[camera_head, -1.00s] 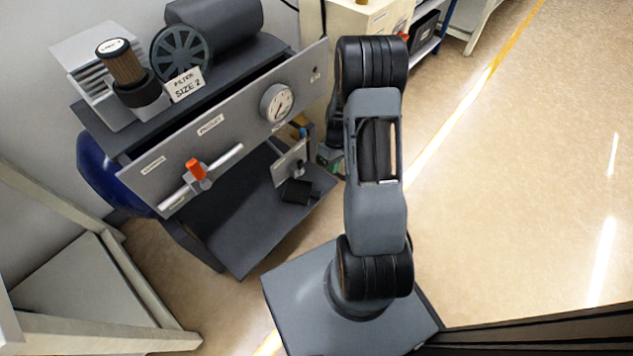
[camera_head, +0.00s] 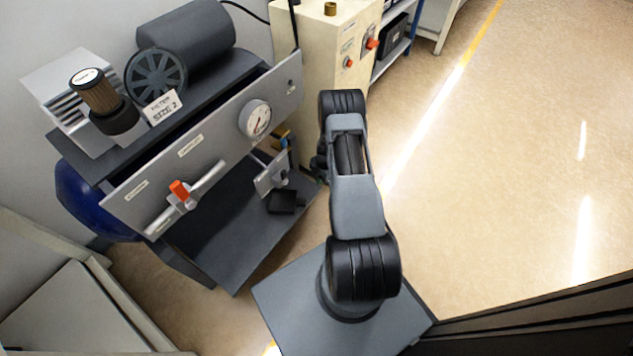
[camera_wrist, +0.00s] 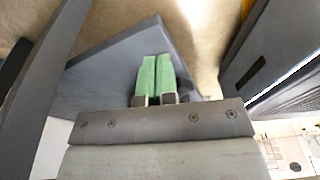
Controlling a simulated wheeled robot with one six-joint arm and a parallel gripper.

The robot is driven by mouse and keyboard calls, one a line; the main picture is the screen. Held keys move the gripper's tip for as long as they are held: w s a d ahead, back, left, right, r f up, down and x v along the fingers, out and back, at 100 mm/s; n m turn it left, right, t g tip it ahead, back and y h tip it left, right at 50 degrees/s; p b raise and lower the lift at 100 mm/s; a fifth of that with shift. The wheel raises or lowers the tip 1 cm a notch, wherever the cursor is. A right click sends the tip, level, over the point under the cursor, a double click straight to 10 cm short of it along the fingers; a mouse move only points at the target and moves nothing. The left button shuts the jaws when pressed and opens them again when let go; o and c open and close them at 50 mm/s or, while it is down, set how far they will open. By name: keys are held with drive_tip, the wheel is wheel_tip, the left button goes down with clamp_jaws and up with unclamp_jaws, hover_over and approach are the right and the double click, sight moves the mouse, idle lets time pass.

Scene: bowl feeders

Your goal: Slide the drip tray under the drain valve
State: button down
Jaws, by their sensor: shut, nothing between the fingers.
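A small black tray (camera_head: 282,201), which looks like the drip tray, lies on the dark lower shelf of the machine. Just above and behind it is a small grey plate with a fitting (camera_head: 271,175), which may be the drain valve; its outlet is too small to make out. My gripper (camera_wrist: 155,77) shows in the wrist view with its two green fingers together and nothing between them. In the head view it is mostly hidden behind my arm, to the right of the tray and apart from it. I cannot clearly pick out the tray in the wrist view.
The machine's front panel (camera_head: 215,150) has a gauge (camera_head: 255,119) and a red-handled valve (camera_head: 180,191) and overhangs the lower shelf (camera_head: 226,248). A cream cabinet (camera_head: 317,60) stands behind. The floor (camera_head: 480,170) to the right is clear.

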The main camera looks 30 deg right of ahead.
drive_tip(key=b, duration=0.1)
approach(288, 202)
drive_tip(key=d+f, duration=0.1)
drive_tip(key=s+f, duration=0.1)
drive_tip(key=f, duration=0.1)
drive_tip(key=s+d+f, duration=0.1)
drive_tip(key=shift+s+d+f, duration=0.2)
drive_tip(key=shift+d, duration=0.2)
drive_tip(key=shift+d+f+b, duration=0.1)
drive_tip(key=shift+f+b, duration=0.35)
drive_tip(key=shift+b, duration=0.4)
drive_tip(key=shift+d+f+b, duration=0.2)
drive_tip(key=shift+d+b, duration=0.3)
drive_tip(key=shift+d+r, duration=0.1)
drive_tip(key=shift+d, duration=0.05)
